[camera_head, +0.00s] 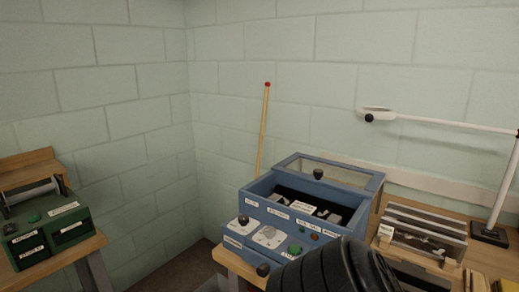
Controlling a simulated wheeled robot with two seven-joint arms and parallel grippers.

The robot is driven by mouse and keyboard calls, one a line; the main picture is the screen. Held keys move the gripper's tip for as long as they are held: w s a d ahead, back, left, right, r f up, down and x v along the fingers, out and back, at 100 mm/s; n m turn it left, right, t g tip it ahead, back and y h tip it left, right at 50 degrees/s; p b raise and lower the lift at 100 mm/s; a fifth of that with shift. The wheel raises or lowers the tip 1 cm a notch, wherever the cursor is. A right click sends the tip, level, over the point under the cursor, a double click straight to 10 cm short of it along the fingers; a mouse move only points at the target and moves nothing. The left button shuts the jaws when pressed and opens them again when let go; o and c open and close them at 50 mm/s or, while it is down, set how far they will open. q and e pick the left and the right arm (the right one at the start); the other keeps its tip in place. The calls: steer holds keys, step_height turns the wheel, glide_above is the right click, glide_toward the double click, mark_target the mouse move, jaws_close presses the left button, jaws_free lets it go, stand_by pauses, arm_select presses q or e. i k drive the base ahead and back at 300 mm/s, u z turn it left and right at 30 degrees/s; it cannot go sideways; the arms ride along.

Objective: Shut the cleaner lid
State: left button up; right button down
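The cleaner (256,212) is a blue box with white labels, knobs and a green button on its sloped front. It stands on a wooden bench in the middle of the view. Its lid (335,172), a blue frame with a clear pane and a dark knob (318,174) at its front edge, is at the back of the box. The front of the box is uncovered and shows a dark inside with grey parts. A black ribbed part of my arm hides the lower right of the cleaner's front. Neither gripper's fingers show.
A wooden rack (428,222) with metal parts stands close to the right of the cleaner. A white lamp arm (450,121) reaches over from the right. A thin red-tipped stick (263,130) leans behind the cleaner. A green machine (45,232) sits on a separate bench at left.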

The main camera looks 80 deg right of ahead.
mark_target(369, 190)
steer(key=k, duration=0.4)
steer(key=z, duration=0.95)
